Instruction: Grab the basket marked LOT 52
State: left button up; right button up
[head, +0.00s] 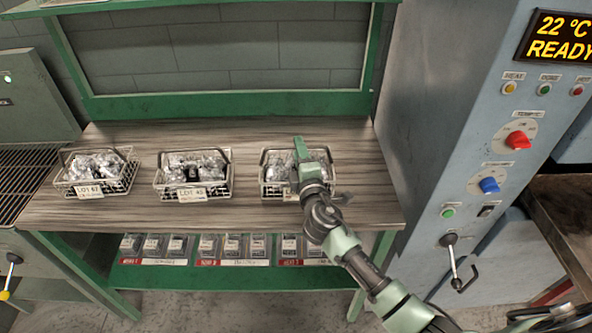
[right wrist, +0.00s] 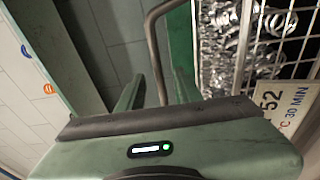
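Three wire baskets of shiny metal springs stand in a row on the wood-topped bench. The right basket (head: 272,187) is partly covered by my right gripper (head: 302,150) in the head view, and its tag is mostly hidden there. In the right wrist view its tag (right wrist: 284,112) reads "52" and "30 MIN". The basket's grey bar handle (right wrist: 154,48) runs down between the fingers of my right gripper (right wrist: 157,93). The fingers look apart, with the bar between them. My left gripper is not in view.
The middle basket (head: 196,190) is tagged LOT 45. The left basket (head: 88,190) has a LOT tag hard to read. A tall grey machine (head: 455,110) with knobs and a READY display stands right of the bench. Packs sit on a lower shelf (head: 190,277).

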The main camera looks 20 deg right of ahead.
jog(key=w, duration=0.4)
jog(key=shift+w, duration=0.4)
grip_shut()
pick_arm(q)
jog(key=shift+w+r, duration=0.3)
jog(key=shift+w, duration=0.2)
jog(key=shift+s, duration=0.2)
pick_arm(e)
jog(key=shift+f, duration=0.1)
jog(key=shift+w, duration=0.1)
dwell(0.3)
